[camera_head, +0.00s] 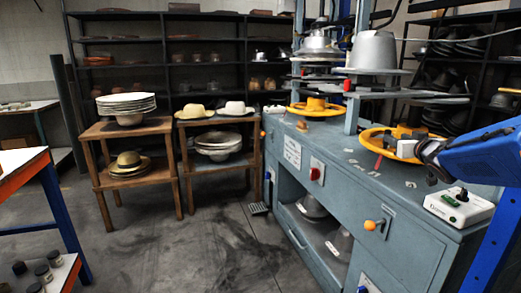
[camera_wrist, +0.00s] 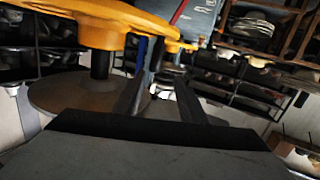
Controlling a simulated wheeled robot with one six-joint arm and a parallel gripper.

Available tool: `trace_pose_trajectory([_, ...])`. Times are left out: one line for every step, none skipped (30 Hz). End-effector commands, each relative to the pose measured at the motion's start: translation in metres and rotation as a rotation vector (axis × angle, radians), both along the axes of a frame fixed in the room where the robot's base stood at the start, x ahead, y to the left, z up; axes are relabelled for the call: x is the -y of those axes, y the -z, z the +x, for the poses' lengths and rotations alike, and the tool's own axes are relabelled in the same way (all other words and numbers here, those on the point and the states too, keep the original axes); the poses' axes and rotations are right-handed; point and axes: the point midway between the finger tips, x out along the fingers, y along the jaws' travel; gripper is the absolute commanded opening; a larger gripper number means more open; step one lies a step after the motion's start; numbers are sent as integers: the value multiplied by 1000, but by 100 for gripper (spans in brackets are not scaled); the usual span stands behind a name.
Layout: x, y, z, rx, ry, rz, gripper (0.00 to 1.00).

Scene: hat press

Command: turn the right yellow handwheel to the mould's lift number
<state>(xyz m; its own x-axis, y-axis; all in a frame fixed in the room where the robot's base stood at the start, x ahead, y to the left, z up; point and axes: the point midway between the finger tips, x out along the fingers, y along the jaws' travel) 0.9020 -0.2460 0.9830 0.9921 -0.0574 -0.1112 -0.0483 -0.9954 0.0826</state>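The right yellow handwheel (camera_head: 371,140) lies flat on the blue-grey press bench, below a silver hat mould (camera_head: 375,50). A red mark (camera_head: 378,161) shows at its near rim. My gripper (camera_head: 418,150) is at the wheel's right side, and its fingertips are hard to make out there. In the wrist view, the yellow wheel (camera_wrist: 110,22) fills the upper left, close to the fingers. My gripper (camera_wrist: 161,72) shows two dark fingers with a gap between them and nothing clearly held. I cannot tell whether a finger touches the wheel. No lift number is readable on the mould.
Small white marks (camera_head: 373,174) lie on the bench top around the right wheel. The left yellow handwheel (camera_head: 313,107) is farther back. A white control box (camera_head: 459,206) stands at the bench's near right.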

Motion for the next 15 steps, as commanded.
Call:
trace_pose_trajectory([-7,1,-15,-23,36,-4,38])
trace_pose_trajectory([-9,4,-24,-44,60,-6,38])
trace_pose_trajectory([-12,8,-36,-72,90,-7,38])
trace_pose_trajectory([-15,12,-45,-94,110,-7,38])
trace_pose_trajectory([-18,17,-55,-117,130,-6,38])
trace_pose_trajectory([-21,23,-69,-150,154,-3,38])
trace_pose_trajectory([-25,29,-79,-177,169,-3,38])
trace_pose_trajectory([-28,34,-90,-205,184,0,38])
trace_pose_trajectory([-33,43,-105,-243,201,5,38])
trace_pose_trajectory([-37,49,-117,-272,211,7,38])
trace_pose_trajectory([-41,56,-129,-304,221,11,38])
trace_pose_trajectory([-48,67,-145,-347,229,17,38])
trace_pose_trajectory([-52,74,-157,-379,234,22,38])
trace_pose_trajectory([-58,82,-170,-412,236,26,38])
trace_pose_trajectory([-65,93,-187,-459,237,32,38])
